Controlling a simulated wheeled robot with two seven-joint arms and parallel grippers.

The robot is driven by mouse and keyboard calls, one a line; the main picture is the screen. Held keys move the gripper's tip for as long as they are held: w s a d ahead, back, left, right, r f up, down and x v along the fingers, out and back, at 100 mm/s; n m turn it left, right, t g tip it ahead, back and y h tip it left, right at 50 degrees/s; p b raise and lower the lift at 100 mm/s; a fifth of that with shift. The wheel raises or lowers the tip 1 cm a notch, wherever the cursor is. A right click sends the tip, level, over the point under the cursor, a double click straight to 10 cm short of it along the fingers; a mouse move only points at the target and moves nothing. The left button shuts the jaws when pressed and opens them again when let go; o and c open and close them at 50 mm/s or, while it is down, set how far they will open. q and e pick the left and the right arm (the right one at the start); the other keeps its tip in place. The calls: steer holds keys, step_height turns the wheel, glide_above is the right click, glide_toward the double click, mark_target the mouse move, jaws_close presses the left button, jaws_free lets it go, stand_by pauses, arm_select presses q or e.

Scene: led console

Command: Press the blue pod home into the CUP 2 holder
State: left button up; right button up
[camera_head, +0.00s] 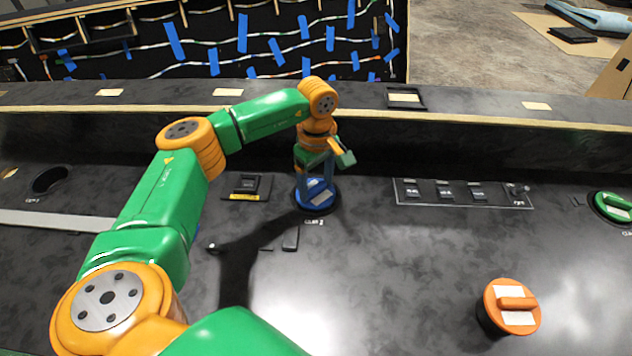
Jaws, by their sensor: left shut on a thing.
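The blue pod (318,196) is a round blue piece at the CUP 2 label, in the middle of the dark console. It appears to sit in the CUP 2 holder, whose dark rim (316,212) shows only at the pod's lower edge. I cannot tell how deep the pod sits. My left gripper (315,180) comes down over the pod from above and is shut on its top part. The gripper's fingers hide much of the pod's top. My right gripper is not in view.
An orange pod (512,306) stands at the lower right. A green pod (613,207) sits at the right edge. An empty round holder (51,180) is at the left. A switch panel (463,193) lies right of the blue pod. A raised ledge (450,135) runs behind.

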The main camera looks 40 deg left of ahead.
mark_target(316, 187)
arm_select(q)
steer(key=o, duration=1.2)
step_height(316, 187, up, 7)
